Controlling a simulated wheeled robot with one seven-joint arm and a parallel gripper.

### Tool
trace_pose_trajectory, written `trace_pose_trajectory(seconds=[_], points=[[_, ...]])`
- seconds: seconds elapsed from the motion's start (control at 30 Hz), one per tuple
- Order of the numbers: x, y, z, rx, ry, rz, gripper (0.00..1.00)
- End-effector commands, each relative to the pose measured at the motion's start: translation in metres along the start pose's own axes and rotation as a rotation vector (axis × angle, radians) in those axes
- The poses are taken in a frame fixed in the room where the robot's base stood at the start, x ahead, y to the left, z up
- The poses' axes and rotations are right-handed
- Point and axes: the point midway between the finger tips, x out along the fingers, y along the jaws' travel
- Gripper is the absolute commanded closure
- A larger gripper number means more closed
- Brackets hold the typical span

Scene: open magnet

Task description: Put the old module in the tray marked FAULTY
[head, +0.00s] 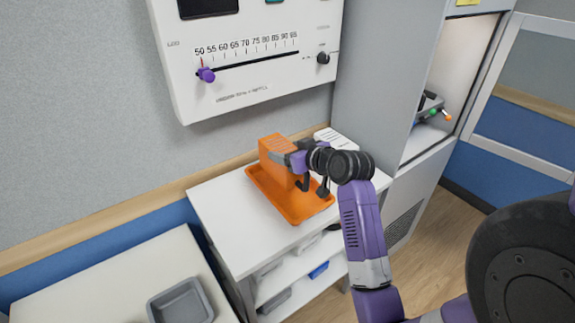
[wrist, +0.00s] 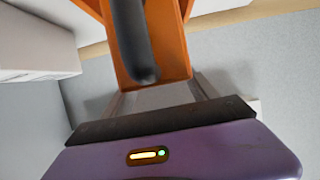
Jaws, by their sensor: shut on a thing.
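An orange box-shaped module (head: 275,152) is upright at the back left of an orange tray (head: 264,194) on the white cart. I cannot tell whether it rests on the tray floor or hangs just above it. My gripper (head: 288,160) reaches in from the right and is shut on the module. In the wrist view the orange module (wrist: 176,62) is close ahead, with a dark grey rounded bar (wrist: 130,40) on it. My fingertips are mostly hidden. No FAULTY marking is readable on the orange tray.
A white item (head: 335,140) lies behind the tray. A grey tray (head: 181,302) sits on a pale surface at lower left. A wall panel (head: 250,50) with a scale and knobs hangs above the cart. A grey cabinet (head: 375,75) with an open bay stands at right.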

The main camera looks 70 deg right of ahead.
Motion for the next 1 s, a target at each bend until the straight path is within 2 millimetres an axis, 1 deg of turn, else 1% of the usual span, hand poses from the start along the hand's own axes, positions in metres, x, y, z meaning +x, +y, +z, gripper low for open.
trace_pose_trajectory(seconds=[0.17,0.33,0.47,0.9,0.93,1.0], points=[[0.004,0.0,0.009,0.001,0.004,0.0,1.0],[0.013,0.001,0.031,0.002,0.0,0.001,1.0],[0.018,0.0,0.043,0.002,0.003,0.0,1.0],[0.021,0.0,0.049,0.0,0.004,0.001,1.0],[0.021,0.0,0.05,0.0,0.001,0.0,0.28],[0.021,0.0,0.05,0.0,0.001,0.0,0.14]])
